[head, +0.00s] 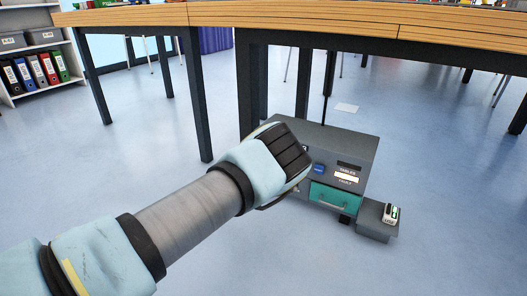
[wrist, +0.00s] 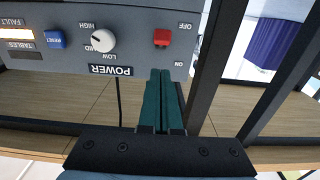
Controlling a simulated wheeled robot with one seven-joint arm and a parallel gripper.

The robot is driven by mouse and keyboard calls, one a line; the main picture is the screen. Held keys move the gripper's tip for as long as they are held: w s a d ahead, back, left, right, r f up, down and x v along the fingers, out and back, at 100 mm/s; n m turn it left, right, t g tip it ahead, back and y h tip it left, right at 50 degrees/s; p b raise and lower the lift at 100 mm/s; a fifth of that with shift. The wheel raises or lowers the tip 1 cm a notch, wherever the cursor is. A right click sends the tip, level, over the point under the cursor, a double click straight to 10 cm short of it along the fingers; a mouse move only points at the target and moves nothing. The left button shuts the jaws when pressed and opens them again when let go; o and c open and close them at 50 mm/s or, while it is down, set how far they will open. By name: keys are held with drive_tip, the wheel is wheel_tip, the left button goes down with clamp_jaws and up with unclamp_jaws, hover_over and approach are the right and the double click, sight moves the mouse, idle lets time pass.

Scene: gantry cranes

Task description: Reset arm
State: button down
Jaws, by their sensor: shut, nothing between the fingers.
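My gripper (wrist: 160,75) shows in the wrist view, its two teal fingers pressed together with nothing between them. The fingertips are just by the lower edge of a grey control panel (wrist: 135,15), which appears upside down; whether they touch it I cannot tell. The panel has a blue RESET button (wrist: 55,39), a white LOW/MID/HIGH knob (wrist: 103,40) and a red ON/OFF switch (wrist: 161,37). In the head view, my arm's end covers the left part of this grey box (head: 350,145), and the fingertips are hidden. The window above FAULT (head: 346,178) is lit.
The box stands beneath a wooden table (head: 310,15) with dark legs (head: 195,95) close by. The floor in front is clear.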

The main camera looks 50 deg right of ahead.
drive_tip(key=shift+s+a, duration=0.1)
drive_tip(key=shift+a, duration=0.25)
idle(0.3)
